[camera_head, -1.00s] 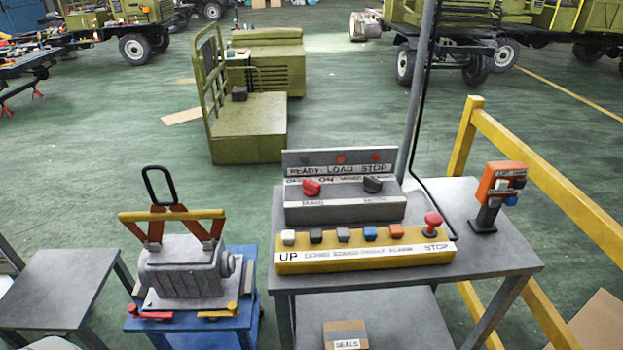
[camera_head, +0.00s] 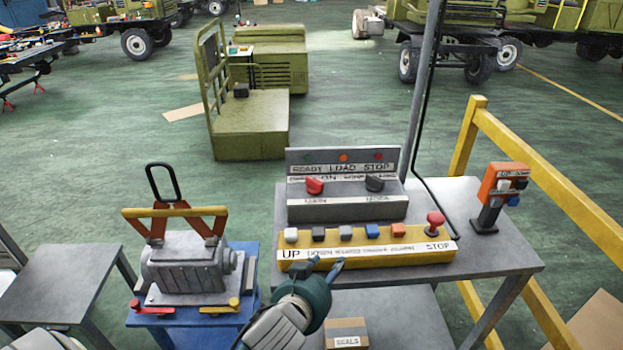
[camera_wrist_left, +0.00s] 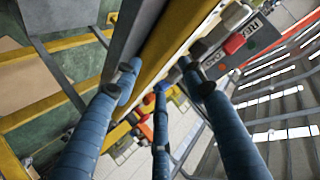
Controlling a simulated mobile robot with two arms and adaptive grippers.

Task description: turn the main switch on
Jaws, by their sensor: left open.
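The grey control box (camera_head: 346,209) stands on the metal table. It carries a red rotary knob (camera_head: 314,186) at left and a black rotary knob (camera_head: 375,183) at right. Small labels lie above and below the knobs, too blurred to read fully. My left gripper (camera_head: 326,265) is at the front edge of the table, below and in front of the box, touching neither knob. Its blue fingers are spread and empty in the left wrist view (camera_wrist_left: 158,76). A red part (camera_wrist_left: 233,44) shows there, but I cannot tell whether it is this knob. My right gripper is not in view.
A yellow button bar (camera_head: 430,250) with several buttons and a red STOP mushroom (camera_head: 435,219) lies between gripper and box. A grey pole (camera_head: 417,110) rises behind. An orange switch unit (camera_head: 498,190) stands at right; a grey machine (camera_head: 188,265) at left.

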